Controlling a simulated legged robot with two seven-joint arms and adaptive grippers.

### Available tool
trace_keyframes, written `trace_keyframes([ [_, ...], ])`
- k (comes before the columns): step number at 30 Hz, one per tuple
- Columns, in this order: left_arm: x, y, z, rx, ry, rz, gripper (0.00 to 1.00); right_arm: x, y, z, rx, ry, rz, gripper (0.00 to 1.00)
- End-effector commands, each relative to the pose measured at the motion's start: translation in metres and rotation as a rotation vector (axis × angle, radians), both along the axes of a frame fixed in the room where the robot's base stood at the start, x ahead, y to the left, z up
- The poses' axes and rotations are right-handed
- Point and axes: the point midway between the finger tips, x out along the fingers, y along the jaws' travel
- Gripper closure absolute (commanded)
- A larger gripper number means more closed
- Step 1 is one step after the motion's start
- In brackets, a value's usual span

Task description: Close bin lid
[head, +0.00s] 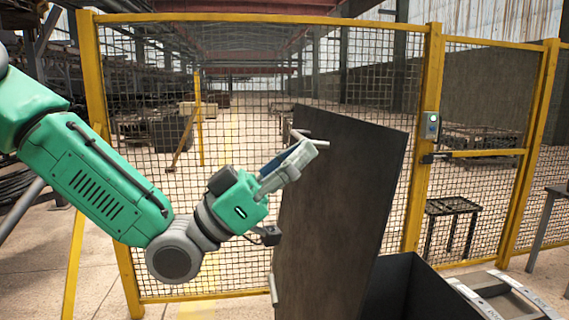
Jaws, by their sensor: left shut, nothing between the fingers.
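The bin lid (345,190) is a tall dark panel, standing raised and nearly upright at the left side of the bin. The open bin (400,290) is a black box at the bottom, right of the lid, cut off by the lower edge of the picture. My left gripper (312,142) is shut and empty, at the upper left part of the lid. Its fingertips overlap the lid's face in the picture; I cannot tell whether they touch it. My right gripper is not in view.
A yellow-framed mesh fence (435,120) stands behind the lid and bin. A grey frame with pale labelled strips (500,295) lies right of the bin. A dark small table (452,207) stands beyond the fence. Bare floor (215,285) shows left of the lid.

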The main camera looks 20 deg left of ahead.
Motion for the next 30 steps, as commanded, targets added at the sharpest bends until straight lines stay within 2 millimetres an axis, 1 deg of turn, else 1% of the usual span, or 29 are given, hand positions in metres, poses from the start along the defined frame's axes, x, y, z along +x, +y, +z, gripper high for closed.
trace_keyframes([
  [1, 0.005, -0.01, 0.01, 0.003, -0.001, -0.003, 1.0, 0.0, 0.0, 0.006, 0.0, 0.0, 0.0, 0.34],
  [5, 0.017, -0.029, 0.025, 0.004, 0.001, -0.002, 1.0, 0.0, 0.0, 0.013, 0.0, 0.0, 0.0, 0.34],
  [7, 0.024, -0.039, 0.023, 0.006, 0.004, -0.003, 1.0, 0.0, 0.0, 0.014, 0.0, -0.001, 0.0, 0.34],
  [10, 0.032, -0.049, 0.02, 0.003, 0.004, -0.003, 1.0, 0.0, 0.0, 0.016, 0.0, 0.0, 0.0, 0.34],
  [15, 0.038, -0.057, 0.018, 0.001, 0.004, 0.0, 1.0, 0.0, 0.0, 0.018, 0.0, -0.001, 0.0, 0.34],
  [26, 0.039, -0.059, 0.017, 0.001, 0.002, 0.0, 1.0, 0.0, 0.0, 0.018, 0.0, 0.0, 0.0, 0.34],
  [30, 0.042, -0.062, 0.017, 0.007, 0.006, -0.001, 1.0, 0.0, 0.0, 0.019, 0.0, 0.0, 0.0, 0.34],
])
